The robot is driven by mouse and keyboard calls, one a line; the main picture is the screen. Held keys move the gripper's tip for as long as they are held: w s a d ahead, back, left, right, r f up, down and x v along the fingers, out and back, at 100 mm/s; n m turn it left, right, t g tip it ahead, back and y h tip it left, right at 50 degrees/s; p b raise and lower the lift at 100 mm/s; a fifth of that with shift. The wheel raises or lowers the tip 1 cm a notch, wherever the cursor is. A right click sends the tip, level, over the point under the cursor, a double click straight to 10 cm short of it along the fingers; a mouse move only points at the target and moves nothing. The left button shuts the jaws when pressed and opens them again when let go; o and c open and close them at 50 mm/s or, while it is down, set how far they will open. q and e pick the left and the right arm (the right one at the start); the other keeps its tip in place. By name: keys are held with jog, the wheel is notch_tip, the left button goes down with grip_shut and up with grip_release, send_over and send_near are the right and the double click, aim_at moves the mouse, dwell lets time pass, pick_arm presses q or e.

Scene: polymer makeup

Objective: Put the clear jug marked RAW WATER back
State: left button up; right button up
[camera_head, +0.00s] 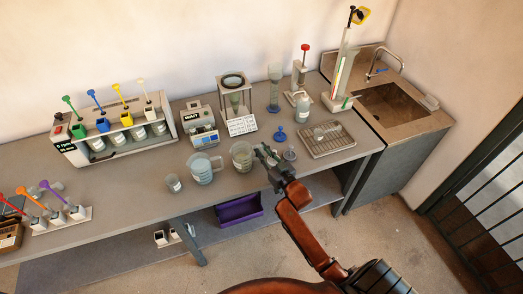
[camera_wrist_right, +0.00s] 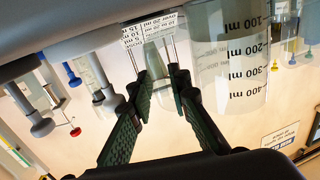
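A clear jug with a handle (camera_head: 203,170) stands upright on the grey bench, left of the graduated beaker (camera_head: 241,157). It has a pale label too small to read, so I cannot confirm RAW WATER. My right gripper (camera_head: 264,156) is just right of the beaker, apart from the jug. In the right wrist view the gripper (camera_wrist_right: 160,78) has its fingers apart and nothing held between them. That view is upside down and shows the beaker (camera_wrist_right: 232,60) with ml marks beside the fingers. My left gripper is not in view.
A small beaker (camera_head: 173,183) stands left of the jug. Behind are a balance-like device (camera_head: 204,134) and a stand with a glass cone (camera_head: 234,100).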

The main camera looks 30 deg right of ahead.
jog(key=shift+s+r, duration=0.1)
jog(key=s, duration=0.4)
jog(key=s+p, duration=0.1)
jog(key=s, duration=0.6)
jog(key=shift+s+a+p, duration=0.25)
jog(key=shift+s+p, duration=0.05)
jog(key=shift+s, duration=0.1)
